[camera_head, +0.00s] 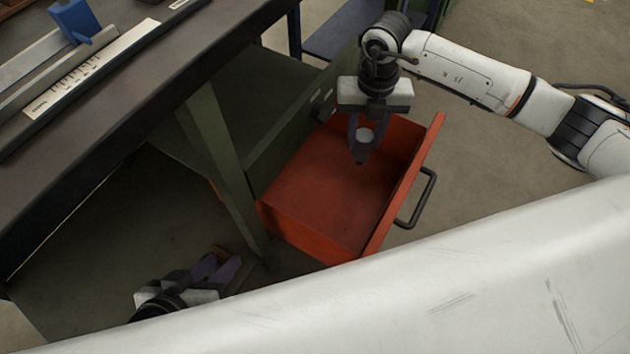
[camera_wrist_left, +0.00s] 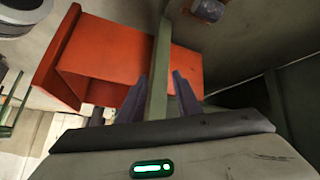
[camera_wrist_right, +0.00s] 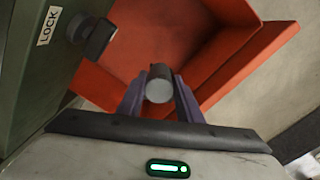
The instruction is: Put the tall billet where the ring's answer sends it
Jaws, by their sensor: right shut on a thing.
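My right gripper (camera_head: 362,150) is shut on a grey cylindrical billet (camera_head: 365,135) and holds it above the open red drawer (camera_head: 325,190). In the right wrist view the billet (camera_wrist_right: 159,88) shows its round end between the two fingers (camera_wrist_right: 156,98). The visible drawer floor is bare. My left gripper (camera_head: 225,268) is low at the lower left, below the bench and left of the drawer. In the left wrist view its fingers (camera_wrist_left: 158,90) are apart, with a green bench leg (camera_wrist_left: 159,70) showing between them. I cannot make out a ring in these views.
The dark bench top (camera_head: 150,85) fills the upper left, with a blue block (camera_head: 72,20) on a rail and a printed scale (camera_head: 88,72). The drawer has a black handle (camera_head: 422,200). A LOCK label (camera_wrist_right: 48,25) and black knob (camera_wrist_right: 97,38) are on the green cabinet.

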